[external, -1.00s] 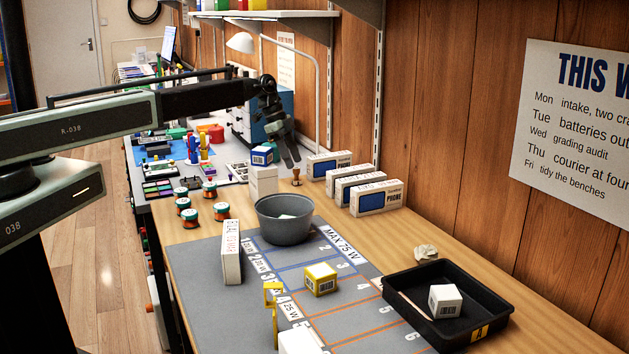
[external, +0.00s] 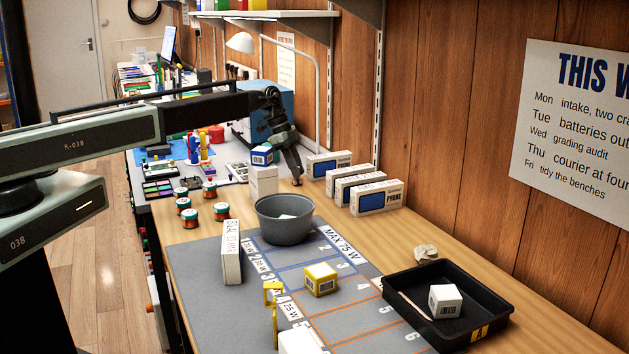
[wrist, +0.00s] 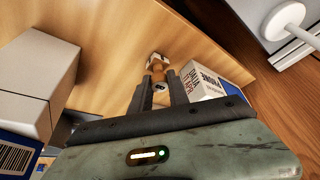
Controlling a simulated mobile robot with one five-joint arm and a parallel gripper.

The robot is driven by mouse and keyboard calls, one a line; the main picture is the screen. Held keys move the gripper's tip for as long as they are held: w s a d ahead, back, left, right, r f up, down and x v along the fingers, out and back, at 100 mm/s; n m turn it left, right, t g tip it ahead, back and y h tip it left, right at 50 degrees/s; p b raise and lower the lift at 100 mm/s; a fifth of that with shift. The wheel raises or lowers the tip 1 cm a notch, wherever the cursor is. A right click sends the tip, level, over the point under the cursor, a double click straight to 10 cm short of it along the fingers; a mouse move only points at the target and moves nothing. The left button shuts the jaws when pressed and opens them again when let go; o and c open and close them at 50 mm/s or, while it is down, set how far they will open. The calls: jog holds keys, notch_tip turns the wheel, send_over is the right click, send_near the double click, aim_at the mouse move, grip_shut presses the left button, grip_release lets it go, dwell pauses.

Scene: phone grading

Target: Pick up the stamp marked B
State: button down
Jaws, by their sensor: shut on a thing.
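A small wooden stamp with a turned handle (wrist: 157,64) stands between my fingers in the wrist view. My gripper (wrist: 158,86) is shut on it; in the external view my gripper (external: 295,176) is low at the wood bench, behind the grey bowl. The stamp is mostly hidden by the fingers in the external view. I cannot read any letter on it.
White phone boxes (external: 377,199) stand close to the right of my gripper. White boxes (external: 263,182) with a blue-and-white box (external: 262,156) on top stand close to the left. The grey bowl (external: 285,231) is in front. A black tray (external: 489,332) lies front right.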

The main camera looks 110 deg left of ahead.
notch_tip(320, 180, up, 10)
jog(key=p, duration=0.9)
jog(key=shift+p, duration=0.35)
jog(key=shift+f, duration=0.1)
